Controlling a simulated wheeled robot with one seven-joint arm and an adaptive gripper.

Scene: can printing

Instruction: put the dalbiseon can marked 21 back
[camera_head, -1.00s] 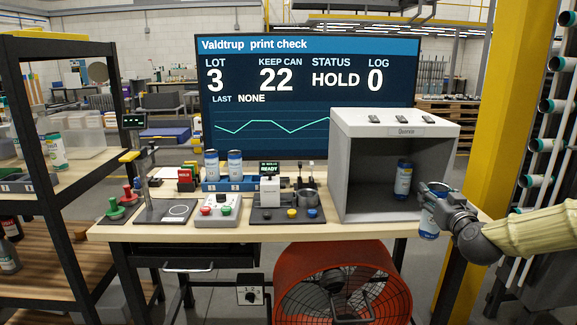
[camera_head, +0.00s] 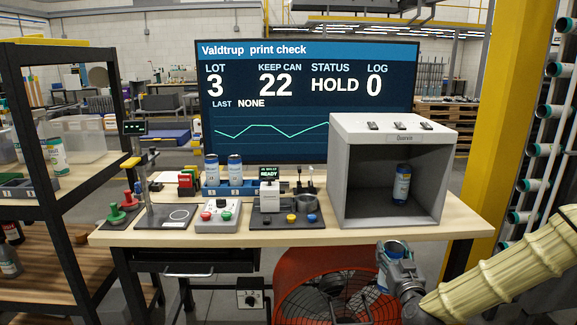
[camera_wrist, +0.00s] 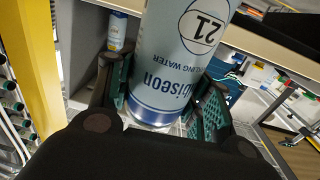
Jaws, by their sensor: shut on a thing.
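The can marked 21 (camera_wrist: 178,62) fills the upper middle of the wrist view, pale with a blue base band and lettering ending in "biseon". My gripper (camera_wrist: 163,103) is shut around it, one finger on each side. In the head view my gripper (camera_head: 393,256) is low at the right, in front of the table's front edge and before the fan; the can is mostly hidden by it there. Another blue and white can (camera_head: 402,184) stands upright inside the open grey box (camera_head: 337,190). Two similar cans (camera_head: 212,169) stand in a blue rack (camera_head: 228,190) on the table.
The table (camera_head: 370,233) also carries a button box (camera_head: 217,215), a small printer-like station (camera_head: 270,197) and a stand with a round plate (camera_head: 179,213). A red fan (camera_head: 300,265) stands below. A dark shelf (camera_head: 60,190) is at the left, a yellow post (camera_head: 490,130) at the right.

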